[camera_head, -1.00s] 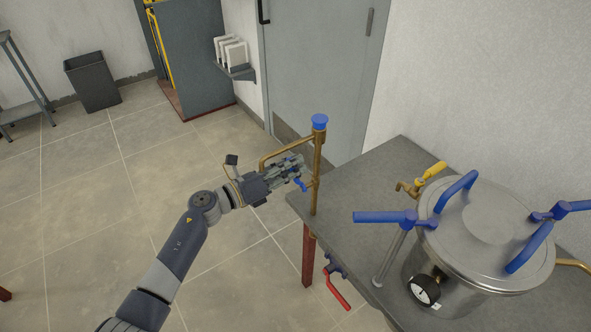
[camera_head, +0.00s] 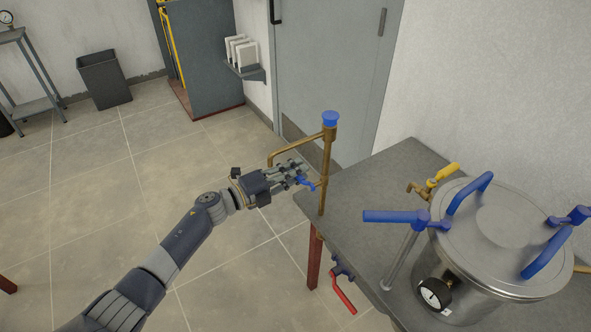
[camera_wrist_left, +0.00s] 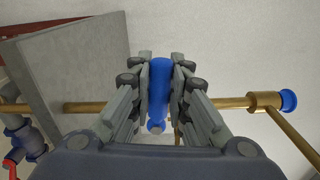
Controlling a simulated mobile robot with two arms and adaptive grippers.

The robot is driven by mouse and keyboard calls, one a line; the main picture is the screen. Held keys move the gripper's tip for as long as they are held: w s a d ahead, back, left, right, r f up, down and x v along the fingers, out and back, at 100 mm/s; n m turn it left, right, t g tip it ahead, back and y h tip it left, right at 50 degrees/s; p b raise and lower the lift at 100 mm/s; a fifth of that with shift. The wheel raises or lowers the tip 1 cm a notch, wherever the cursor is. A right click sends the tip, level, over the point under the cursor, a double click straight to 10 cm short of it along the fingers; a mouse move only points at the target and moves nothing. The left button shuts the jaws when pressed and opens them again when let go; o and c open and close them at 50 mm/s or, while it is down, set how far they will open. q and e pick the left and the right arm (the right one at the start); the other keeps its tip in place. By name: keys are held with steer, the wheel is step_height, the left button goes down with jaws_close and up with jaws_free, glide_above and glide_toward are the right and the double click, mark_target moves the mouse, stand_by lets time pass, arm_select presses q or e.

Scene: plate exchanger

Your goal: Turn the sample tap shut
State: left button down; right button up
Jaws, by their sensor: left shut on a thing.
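The sample tap is a small tap with a blue handle (camera_head: 306,183) on an upright brass pipe (camera_head: 326,165) at the table's left corner. My left gripper (camera_head: 302,178) reaches it from the left. In the left wrist view the blue handle (camera_wrist_left: 160,88) stands between the two fingers of my left gripper (camera_wrist_left: 160,75), which are closed on it. The brass pipe (camera_wrist_left: 90,107) runs behind the fingers there. The tap's outlet is hard to make out. My right gripper is not in view.
A steel pot (camera_head: 500,235) with blue clamps and a gauge (camera_head: 435,293) stands on the grey table (camera_head: 365,190). A red-handled valve (camera_head: 343,290) hangs below the table edge. The floor (camera_head: 110,215) at left is open.

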arm_select(q)
steer(key=shift+f+n, duration=0.45)
steer(key=shift+n, duration=0.15)
steer(key=c, duration=1.5)
jaws_free()
steer(key=v, duration=1.2)
